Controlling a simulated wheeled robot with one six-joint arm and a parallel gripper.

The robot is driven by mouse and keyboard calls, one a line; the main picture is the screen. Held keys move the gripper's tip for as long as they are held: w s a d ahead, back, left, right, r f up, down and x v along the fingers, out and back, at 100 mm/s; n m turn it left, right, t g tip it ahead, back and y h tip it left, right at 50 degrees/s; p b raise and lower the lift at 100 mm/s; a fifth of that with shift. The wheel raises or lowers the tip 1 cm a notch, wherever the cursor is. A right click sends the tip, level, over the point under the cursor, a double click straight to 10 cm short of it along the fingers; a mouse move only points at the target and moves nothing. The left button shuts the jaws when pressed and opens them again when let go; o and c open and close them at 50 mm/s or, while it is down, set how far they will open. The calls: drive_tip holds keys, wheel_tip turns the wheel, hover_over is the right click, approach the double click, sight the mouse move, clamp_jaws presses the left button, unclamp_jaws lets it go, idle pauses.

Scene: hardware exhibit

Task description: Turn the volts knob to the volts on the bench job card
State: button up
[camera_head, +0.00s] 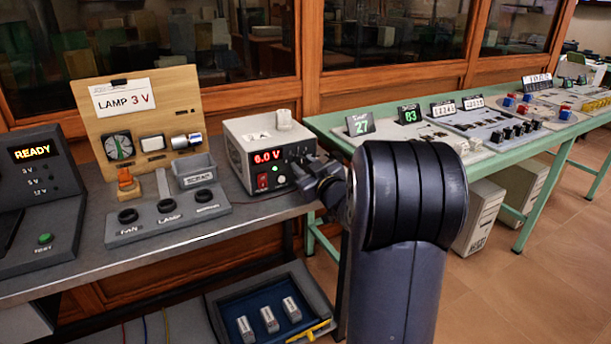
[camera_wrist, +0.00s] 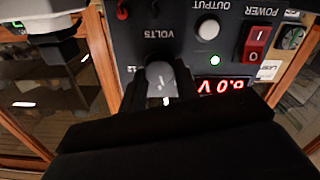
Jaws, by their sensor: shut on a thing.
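The power supply (camera_head: 268,130) stands on the bench with its red display (camera_head: 267,156) reading 6.0 V. The job card (camera_head: 122,97) on the wooden board reads "LAMP 3 V". In the wrist view, which is upside down, the grey volts knob (camera_wrist: 161,76) sits by the VOLTS label, its lower part hidden by my gripper. My gripper (camera_wrist: 162,92) is shut on the knob. In the head view my gripper (camera_head: 312,178) is at the supply's right front and the knob is hidden. The display (camera_wrist: 220,86) also reads 6.0 V in the wrist view.
The red power switch (camera_wrist: 257,42), the white output button (camera_wrist: 208,30) and a lit green light (camera_wrist: 214,60) are close to the knob. A socket block (camera_head: 168,216) stands left of the supply. A READY tester (camera_head: 38,175) is at far left. A green table (camera_head: 345,135) is on the right.

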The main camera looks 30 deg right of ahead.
drive_tip(key=n+b, duration=0.1)
drive_tip(key=n, duration=0.1)
drive_tip(key=n+b, duration=0.4)
drive_tip(key=shift+f+n, duration=0.25)
drive_tip(key=shift+n, duration=0.05)
drive_tip(key=n+b, duration=0.2)
drive_tip(key=n, duration=0.1)
drive_tip(key=shift+a+r+n+b, duration=0.1)
drive_tip(key=shift+n+b, duration=0.85)
drive_tip(key=shift+n, duration=0.55)
drive_tip(key=o, duration=1)
drive_tip(key=shift+s, duration=0.1)
drive_tip(key=s+p, duration=0.1)
drive_tip(key=s, duration=0.4)
drive_tip(key=s+p, duration=0.1)
drive_tip(key=s, duration=0.4)
drive_tip(key=shift+s+d, duration=0.2)
drive_tip(key=shift+s, duration=0.15)
drive_tip(key=shift+w, duration=0.1)
